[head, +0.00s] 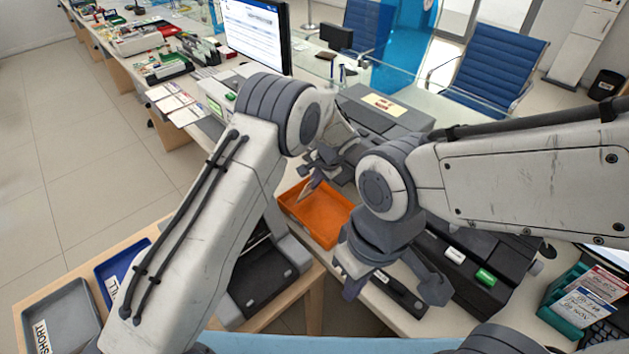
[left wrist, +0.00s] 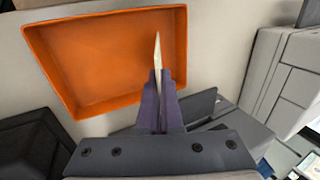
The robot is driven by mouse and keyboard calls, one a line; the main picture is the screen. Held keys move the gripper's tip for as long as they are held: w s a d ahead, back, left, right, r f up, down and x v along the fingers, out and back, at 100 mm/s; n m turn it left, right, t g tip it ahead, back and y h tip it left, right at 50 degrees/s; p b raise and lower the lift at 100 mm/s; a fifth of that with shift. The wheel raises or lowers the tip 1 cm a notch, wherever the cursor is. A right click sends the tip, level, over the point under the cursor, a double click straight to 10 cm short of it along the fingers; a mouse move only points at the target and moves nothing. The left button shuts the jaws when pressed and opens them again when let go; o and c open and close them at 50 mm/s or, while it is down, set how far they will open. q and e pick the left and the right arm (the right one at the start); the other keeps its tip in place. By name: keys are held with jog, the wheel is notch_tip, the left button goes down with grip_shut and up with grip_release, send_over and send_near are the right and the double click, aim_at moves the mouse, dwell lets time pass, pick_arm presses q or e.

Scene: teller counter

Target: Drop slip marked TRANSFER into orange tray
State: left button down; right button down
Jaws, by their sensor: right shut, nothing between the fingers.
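The orange tray (head: 330,222) lies on the counter in the middle of the head view and fills the upper left of the left wrist view (left wrist: 90,60). My left gripper (head: 312,178) is shut on a thin pale slip (left wrist: 157,58), which shows nearly edge-on. In the head view the slip (head: 306,192) hangs in front of the tray's left part. No marking on it can be read. The fingertips also show in the left wrist view (left wrist: 160,92), at the tray's lower right edge. My right gripper (head: 392,284) is shut and empty, in front of the tray's near right side.
A blue tray (head: 108,270) and a grey tray (head: 62,322) marked SHORT are at the lower left. A black device (head: 470,262) stands right of my right gripper. A teal holder with cards (head: 562,300) is at the far right. A monitor (head: 256,32) stands behind.

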pick_arm(q)
jog(key=c, duration=1)
grip_release()
jog(key=shift+r, duration=0.1)
jog(key=shift+r+p, duration=2.15)
jog(key=shift+r, duration=1.2)
